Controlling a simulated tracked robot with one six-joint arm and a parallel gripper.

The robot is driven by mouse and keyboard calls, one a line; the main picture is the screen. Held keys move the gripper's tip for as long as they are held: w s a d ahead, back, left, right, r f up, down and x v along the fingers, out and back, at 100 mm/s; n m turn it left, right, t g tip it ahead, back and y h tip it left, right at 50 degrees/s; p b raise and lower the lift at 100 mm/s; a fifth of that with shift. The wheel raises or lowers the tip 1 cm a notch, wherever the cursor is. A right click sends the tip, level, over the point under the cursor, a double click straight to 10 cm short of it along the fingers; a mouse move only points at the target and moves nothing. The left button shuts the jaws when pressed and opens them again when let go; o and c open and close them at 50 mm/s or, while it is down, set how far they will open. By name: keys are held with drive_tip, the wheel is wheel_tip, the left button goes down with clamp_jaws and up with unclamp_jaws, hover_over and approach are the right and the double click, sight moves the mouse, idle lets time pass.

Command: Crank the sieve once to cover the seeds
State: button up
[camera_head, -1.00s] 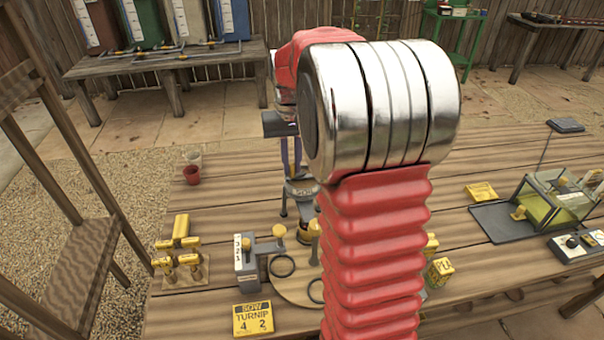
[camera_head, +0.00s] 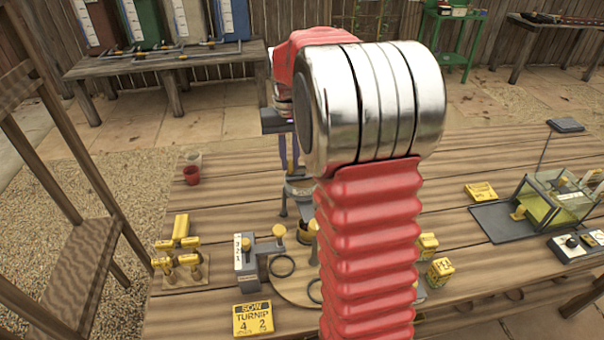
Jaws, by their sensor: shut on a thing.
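The sieve (camera_head: 299,188) is a grey device on legs on the wooden table, partly behind my red arm. My gripper (camera_head: 290,165) points down just above it, with its narrow purple fingers at the sieve's top. The fingers are shut on the sieve's crank, though the contact is small and partly hidden. A dark pot (camera_head: 304,229) stands under the sieve, half hidden by my arm. No seeds can be made out.
A grey seeder-like device (camera_head: 246,262) and a yellow sign reading "SOW TURNIP 4 2" (camera_head: 253,319) stand in front. Yellow-handled tools (camera_head: 178,262) are at left, a red cup (camera_head: 191,174) behind them.

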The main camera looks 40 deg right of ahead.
drive_tip(key=shift+w, duration=0.1)
drive_tip(key=shift+w+d, duration=0.45)
drive_tip(key=shift+d, duration=0.1)
idle(0.5)
drive_tip(key=shift+w+d, duration=0.3)
drive_tip(key=shift+d, duration=0.3)
drive_tip(key=shift+d, duration=0.6)
idle(0.4)
